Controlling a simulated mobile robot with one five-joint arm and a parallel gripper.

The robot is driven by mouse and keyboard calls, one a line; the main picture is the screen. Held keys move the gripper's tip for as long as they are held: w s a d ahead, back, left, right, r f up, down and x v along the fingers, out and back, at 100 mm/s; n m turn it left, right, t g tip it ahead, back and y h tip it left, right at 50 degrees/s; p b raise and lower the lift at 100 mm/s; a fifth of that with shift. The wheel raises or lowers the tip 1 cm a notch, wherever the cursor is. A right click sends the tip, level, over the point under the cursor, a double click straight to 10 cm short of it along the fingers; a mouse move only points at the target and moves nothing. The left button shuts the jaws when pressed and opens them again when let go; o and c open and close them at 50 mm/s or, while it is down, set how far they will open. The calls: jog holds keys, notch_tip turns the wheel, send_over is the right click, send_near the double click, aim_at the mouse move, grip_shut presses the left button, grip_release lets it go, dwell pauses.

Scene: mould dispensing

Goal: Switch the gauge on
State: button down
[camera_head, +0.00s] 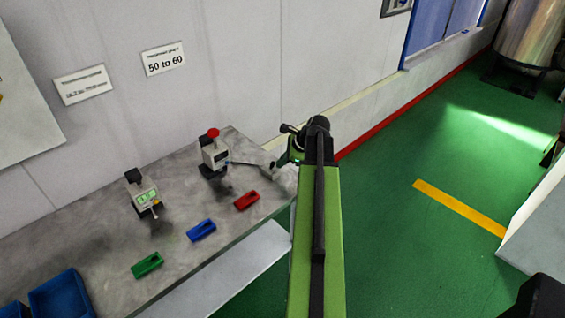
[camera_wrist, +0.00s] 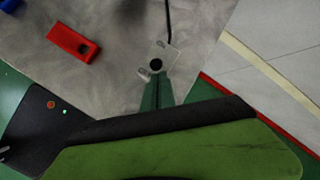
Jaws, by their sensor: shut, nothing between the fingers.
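A pale switch plate (camera_wrist: 172,54) with a round black knob (camera_wrist: 157,65) lies on the grey bench. Small markings, too small to read surely, sit above and below left of the knob. A black cable (camera_wrist: 169,20) runs from the plate; in the head view a dark line (camera_head: 248,163) leads to a red-topped device (camera_head: 215,157) with a dark display. Which device is the gauge is not certain. My gripper (camera_wrist: 157,78) is shut and empty, its tips just beside the knob; contact cannot be told. It also shows in the head view (camera_head: 281,162), at the bench's right end.
A second device (camera_head: 142,195) has a lit green display. Red (camera_head: 246,201), blue (camera_head: 201,230) and green (camera_head: 147,265) moulds lie along the bench's front. A blue bin (camera_head: 60,295) stands front left. Two signs hang on the wall behind.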

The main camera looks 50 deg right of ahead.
jog(key=shift+w+r+g+p, duration=0.3)
jog(key=shift+g+p, duration=0.2)
jog(key=shift+p, duration=0.1)
jog(key=g+p, duration=0.1)
jog(key=w+r+g+p, duration=0.1)
jog(key=shift+w+d+g+p, duration=0.2)
jog(key=shift+w+g+p, duration=0.1)
jog(key=shift+p, duration=0.1)
jog(key=shift+w, duration=0.55)
jog(key=shift+r+p, duration=0.8)
jog(key=shift+p, duration=0.15)
jog(key=shift+s, duration=0.1)
